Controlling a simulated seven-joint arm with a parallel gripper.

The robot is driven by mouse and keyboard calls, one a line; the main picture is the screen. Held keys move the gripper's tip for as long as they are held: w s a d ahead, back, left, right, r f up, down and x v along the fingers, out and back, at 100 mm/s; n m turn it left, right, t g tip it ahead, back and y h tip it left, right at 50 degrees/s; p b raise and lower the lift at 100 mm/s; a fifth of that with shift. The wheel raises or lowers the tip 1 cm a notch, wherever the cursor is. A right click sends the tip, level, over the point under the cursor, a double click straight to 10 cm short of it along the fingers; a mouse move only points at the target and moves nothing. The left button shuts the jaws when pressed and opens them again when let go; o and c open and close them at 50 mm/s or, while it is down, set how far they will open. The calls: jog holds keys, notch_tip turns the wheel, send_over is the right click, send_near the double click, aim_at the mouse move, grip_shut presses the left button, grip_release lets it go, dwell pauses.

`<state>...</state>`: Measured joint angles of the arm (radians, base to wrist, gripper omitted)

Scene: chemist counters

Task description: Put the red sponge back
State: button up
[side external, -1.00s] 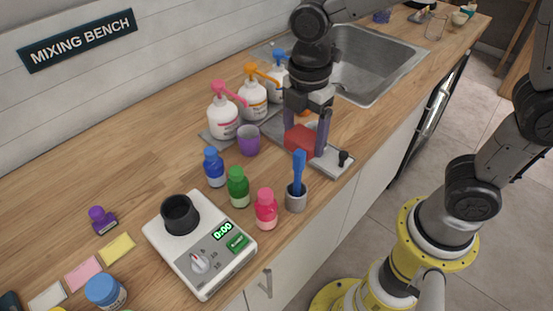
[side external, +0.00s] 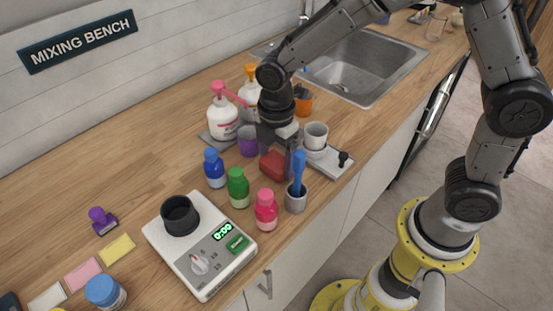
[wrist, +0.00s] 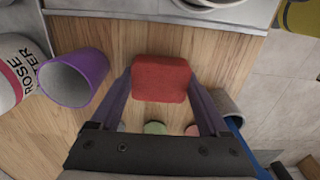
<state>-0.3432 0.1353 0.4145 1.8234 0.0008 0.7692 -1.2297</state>
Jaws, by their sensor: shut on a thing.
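The red sponge (side external: 273,165) is a small red block between the fingers of my gripper (side external: 278,158). The wrist view shows the sponge (wrist: 161,79) held between the two purple-grey fingertips of my gripper (wrist: 161,88), over bare wood counter. My gripper is shut on it. In the side view it is beside the purple cup (side external: 249,142), behind the grey holder (side external: 296,198) with the blue-handled tool. Whether the sponge touches the counter cannot be told.
A grey tray (side external: 336,166) with white cups (side external: 316,136) lies to the right. Green (side external: 238,188), blue (side external: 215,168) and pink (side external: 266,209) bottles stand close in front. Pump bottles (side external: 223,112) stand behind. A scale (side external: 210,256) sits at front left.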

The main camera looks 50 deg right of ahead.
aim_at(276, 161)
jog(key=shift+f, duration=0.1)
jog(key=o, duration=1.2)
jog(key=shift+c, duration=0.2)
notch_tip(276, 161, up, 12)
jog(key=s+d+r+m+t, duration=0.2)
jog(key=s+d+m, duration=0.4)
jog(key=s+m, duration=0.3)
jog(key=s+d+r+m+t, duration=0.1)
jog(key=s+d+m+t, duration=0.2)
jog(key=s+d+m, duration=0.3)
jog(key=shift+s+d+r+m+t, duration=0.2)
jog(key=shift+s+r+m+t, duration=0.15)
jog(key=shift+s+m, duration=1.25)
